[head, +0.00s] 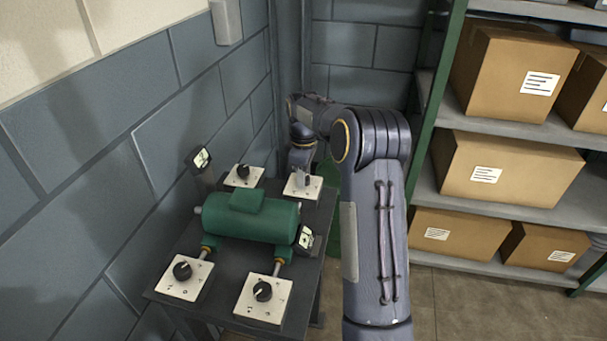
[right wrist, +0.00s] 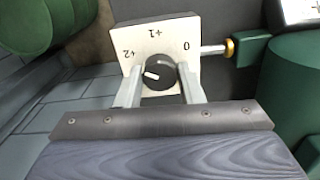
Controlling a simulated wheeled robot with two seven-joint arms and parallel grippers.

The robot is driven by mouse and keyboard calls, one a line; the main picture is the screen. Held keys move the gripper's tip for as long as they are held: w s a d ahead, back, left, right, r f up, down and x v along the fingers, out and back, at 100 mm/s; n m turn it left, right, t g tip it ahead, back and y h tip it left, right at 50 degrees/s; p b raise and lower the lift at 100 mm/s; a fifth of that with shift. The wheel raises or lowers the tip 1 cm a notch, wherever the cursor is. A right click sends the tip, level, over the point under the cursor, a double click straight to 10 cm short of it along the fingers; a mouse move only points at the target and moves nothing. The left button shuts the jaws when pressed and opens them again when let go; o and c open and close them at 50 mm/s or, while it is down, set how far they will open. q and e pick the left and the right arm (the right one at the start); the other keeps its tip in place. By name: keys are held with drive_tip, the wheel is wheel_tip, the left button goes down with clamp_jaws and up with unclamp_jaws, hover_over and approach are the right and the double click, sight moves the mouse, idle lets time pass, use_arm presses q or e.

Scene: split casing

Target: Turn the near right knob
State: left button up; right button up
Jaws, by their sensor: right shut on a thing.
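A dark round knob (right wrist: 160,78) with a white pointer sits on a pale plate (right wrist: 170,48) marked 0, +1 and +2 in the right wrist view. The pointer lies toward the left side of the knob, the +2 side. My right gripper (right wrist: 160,69) is shut on this knob, one finger on each side. In the head view my right gripper (head: 300,176) is at the back right plate (head: 315,188), and the arm hides its knob. The front right knob (head: 262,291) stands uncovered on its own plate (head: 276,311). My left gripper is not in view.
A green cylindrical casing (head: 255,222) lies mid-table, among the plates. Other knobs sit front left (head: 182,271) and back left (head: 243,172). A block wall (head: 60,170) borders the table (head: 225,303) on the left; a shelf with boxes (head: 510,165) stands right.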

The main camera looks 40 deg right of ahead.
drive_tip(key=shift+r+m, duration=0.1)
drive_tip(key=shift+m, duration=0.2)
drive_tip(key=shift+r+m+p, duration=0.1)
drive_tip(key=shift+m+p, duration=0.55)
drive_tip(key=shift+m, duration=0.25)
drive_tip(key=m+p, duration=0.1)
drive_tip(key=m, duration=0.1)
drive_tip(key=shift+m, duration=0.4)
drive_tip(key=m+p, duration=0.1)
drive_tip(key=m, duration=0.2)
drive_tip(key=shift+w+m+p, duration=0.1)
drive_tip(key=shift+m+p, duration=0.25)
drive_tip(key=shift+m, duration=1.45)
drive_tip(key=o, duration=1)
